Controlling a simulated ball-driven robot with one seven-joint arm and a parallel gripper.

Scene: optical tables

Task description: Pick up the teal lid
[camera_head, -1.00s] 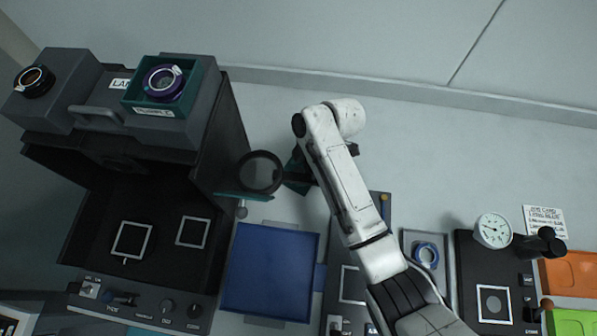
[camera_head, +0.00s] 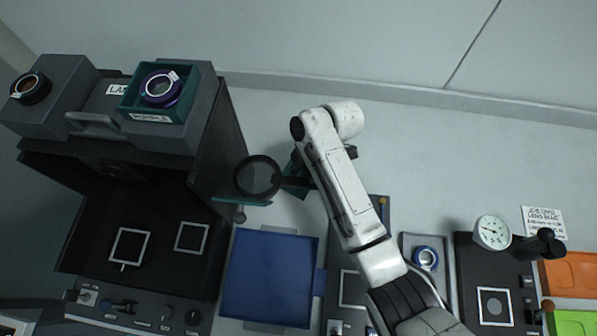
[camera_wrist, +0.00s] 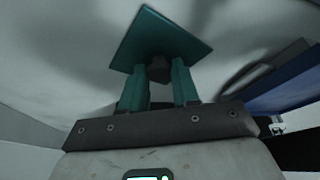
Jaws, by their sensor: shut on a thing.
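The teal lid is a flat square plate (camera_wrist: 160,38), seen tilted in the wrist view just beyond my fingertips, with a dark knob on its near side. My gripper (camera_wrist: 159,72) has two teal fingers, one on each side of that knob, and is shut on it. In the head view a teal patch (camera_head: 296,172) shows left of my white forearm; I cannot tell how much of it is lid and how much is fingers. My forearm hides most of the gripper there.
A dark cabinet (camera_head: 215,150) stands at left, with a teal open box (camera_head: 126,100) holding a purple-ringed lens (camera_head: 160,87) on top. A round magnifier (camera_head: 258,177) is close to the teal patch. A blue tray (camera_head: 268,275) lies below. Pale bench is clear above my arm.

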